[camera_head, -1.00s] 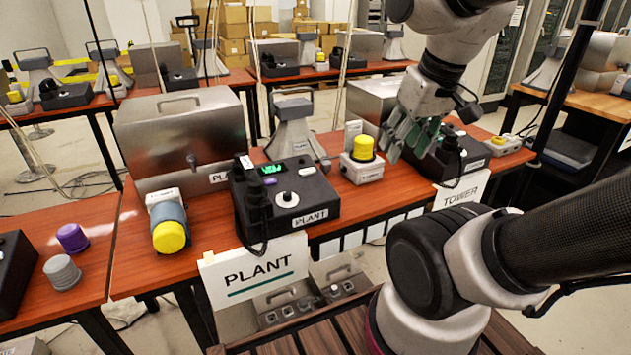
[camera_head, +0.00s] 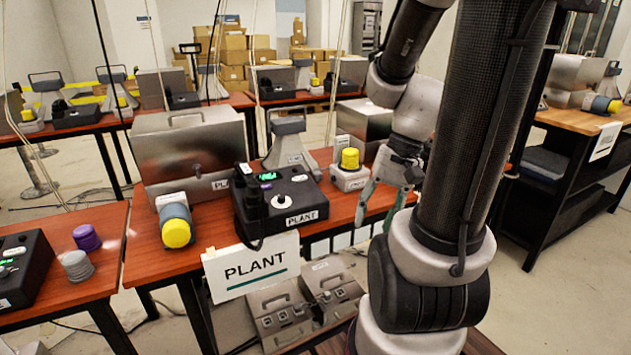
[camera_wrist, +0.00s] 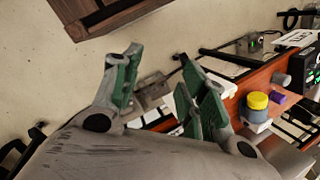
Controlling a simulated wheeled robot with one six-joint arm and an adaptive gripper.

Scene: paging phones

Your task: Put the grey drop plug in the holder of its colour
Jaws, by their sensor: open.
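The grey drop plug (camera_head: 77,265) stands on the red-brown table at the left, just in front of a purple plug (camera_head: 86,238). It also appears small in the wrist view (camera_wrist: 281,79), near the purple plug (camera_wrist: 278,98). My gripper (camera_head: 380,212) is open and empty, off the front edge of the PLANT table, far to the right of the grey plug. Its green-padded fingers are spread in the wrist view (camera_wrist: 158,75). A holder of grey colour cannot be made out for sure. A white box (camera_head: 349,180) holds a yellow plug (camera_head: 350,158).
A blue-grey cylinder with a yellow cap (camera_head: 176,228) lies on the PLANT table. A black phone console (camera_head: 281,203), a steel case (camera_head: 190,150) and a hanging PLANT sign (camera_head: 252,267) are nearby. Grey metal boxes (camera_head: 300,315) sit below. Open floor lies at the right.

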